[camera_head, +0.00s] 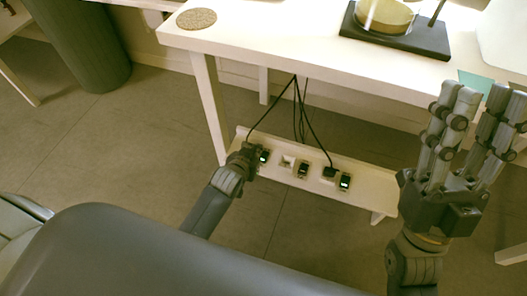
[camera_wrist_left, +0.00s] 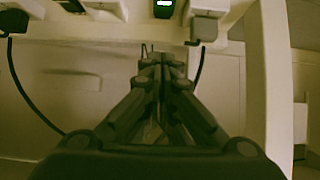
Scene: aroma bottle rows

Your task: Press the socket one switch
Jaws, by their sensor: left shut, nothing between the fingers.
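A low white socket board (camera_head: 372,190) carries several sockets and dark switches. No socket number is readable. My left gripper (camera_head: 250,149) is shut and empty beside the left switch; its contact with the board cannot be told. In the left wrist view, its closed fingertips (camera_wrist_left: 150,58) are below a green-lit switch (camera_wrist_left: 164,7). My right gripper (camera_head: 483,98) is open and empty, raised at the right with its fingers apart.
Black cables (camera_head: 301,105) hang from the white table (camera_head: 290,45) to the board. A black plug (camera_head: 329,172) sits left of the right switch. A round coaster (camera_head: 196,18) and a black stand (camera_head: 400,38) are on the table. A grey bin (camera_head: 80,45) stands at upper left.

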